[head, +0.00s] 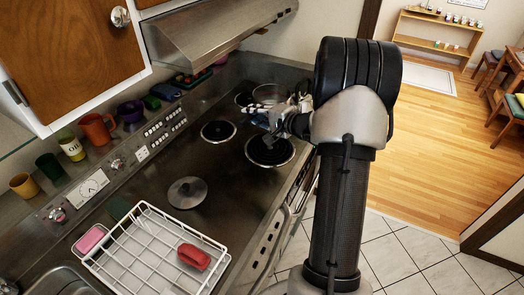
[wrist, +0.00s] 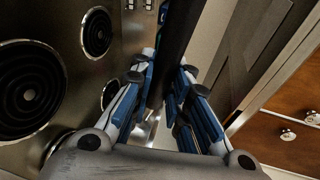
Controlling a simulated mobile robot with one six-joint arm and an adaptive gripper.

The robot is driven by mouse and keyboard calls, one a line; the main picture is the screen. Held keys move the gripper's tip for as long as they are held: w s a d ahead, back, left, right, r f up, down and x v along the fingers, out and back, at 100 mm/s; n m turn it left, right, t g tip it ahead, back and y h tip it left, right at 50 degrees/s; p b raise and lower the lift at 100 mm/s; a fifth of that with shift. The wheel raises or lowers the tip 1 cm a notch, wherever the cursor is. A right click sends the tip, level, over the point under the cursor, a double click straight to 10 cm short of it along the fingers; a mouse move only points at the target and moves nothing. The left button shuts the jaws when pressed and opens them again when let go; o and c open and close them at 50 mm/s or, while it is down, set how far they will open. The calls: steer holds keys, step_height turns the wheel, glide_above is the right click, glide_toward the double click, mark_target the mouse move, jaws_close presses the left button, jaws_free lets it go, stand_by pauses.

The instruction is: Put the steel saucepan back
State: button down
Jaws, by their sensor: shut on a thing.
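The steel saucepan (head: 268,92) shows in the head view at the far end of the hob, partly hidden behind my gripper. My gripper (head: 272,120) is above the hob, just in front of the pan. In the wrist view my gripper (wrist: 160,105) is shut on a dark bar, which looks like the saucepan handle (wrist: 179,45). The pan's body cannot be made out there. I cannot tell whether the pan rests on the hob or is slightly raised. A round steel lid (head: 187,190) lies on the counter, apart from the pan.
Coil burners (head: 218,131) and (head: 270,150) are bare. A white dish rack (head: 150,250) with a red item (head: 194,256) stands at the near left. Mugs, including an orange one (head: 97,129), line the back ledge. A range hood (head: 215,35) overhangs the hob.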

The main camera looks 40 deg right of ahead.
step_height(320, 180, down, 18)
steer(key=b, duration=0.5)
steer(key=shift+w+f, duration=0.1)
steer(key=c, duration=2)
jaws_free()
steer(key=shift+f, duration=0.15)
steer(key=o, duration=0.5)
steer(key=shift+c, duration=0.2)
